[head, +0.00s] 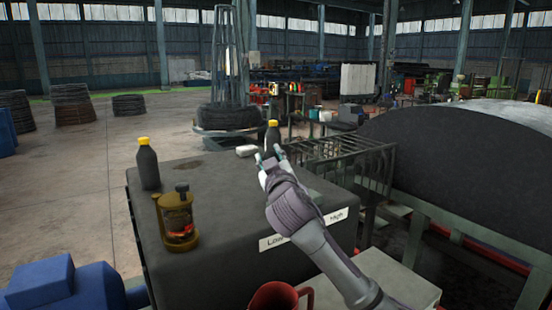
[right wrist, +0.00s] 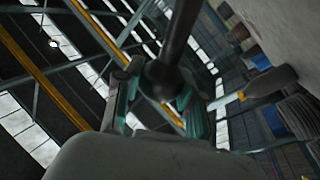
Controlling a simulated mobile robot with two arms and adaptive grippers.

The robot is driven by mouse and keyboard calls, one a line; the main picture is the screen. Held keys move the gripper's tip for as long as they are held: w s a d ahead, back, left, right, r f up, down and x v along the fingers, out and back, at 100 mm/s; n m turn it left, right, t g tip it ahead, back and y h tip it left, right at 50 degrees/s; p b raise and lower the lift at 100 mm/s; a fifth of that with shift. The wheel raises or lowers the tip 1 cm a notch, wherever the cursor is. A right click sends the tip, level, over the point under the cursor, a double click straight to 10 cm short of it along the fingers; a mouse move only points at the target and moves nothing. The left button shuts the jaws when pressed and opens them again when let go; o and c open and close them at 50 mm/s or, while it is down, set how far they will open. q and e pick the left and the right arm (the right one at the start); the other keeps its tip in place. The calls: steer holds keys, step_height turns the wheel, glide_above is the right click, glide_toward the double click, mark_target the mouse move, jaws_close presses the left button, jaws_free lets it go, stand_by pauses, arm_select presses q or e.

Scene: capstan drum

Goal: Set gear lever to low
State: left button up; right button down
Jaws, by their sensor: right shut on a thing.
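The dark gearbox housing (head: 215,215) has a Low label (head: 272,242) and a High label (head: 335,216) along its near edge. My right gripper (head: 270,157) is above the far right part of its top. In the right wrist view, my right gripper (right wrist: 160,95) is shut around the round dark knob of the gear lever (right wrist: 178,35), and the lever's rod runs up out of the picture. In the head view my gripper and arm hide the lever, so I cannot tell its position against the labels. My left gripper is not in view.
On the housing stand a brass lantern (head: 177,220), a yellow-capped bottle (head: 148,165) and a small pale block (head: 246,150). Another yellow-capped bottle (head: 272,134) is just behind my gripper. A red jug (head: 275,298) is at the front. A large dark drum (head: 460,165) fills the right.

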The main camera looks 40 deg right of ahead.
steer(key=shift+a+f, duration=0.15)
steer(key=shift+f, duration=0.1)
steer(key=c, duration=0.7)
jaws_free()
steer(key=shift+r, duration=0.1)
steer(key=v, duration=1.2)
steer(key=shift+a, duration=0.1)
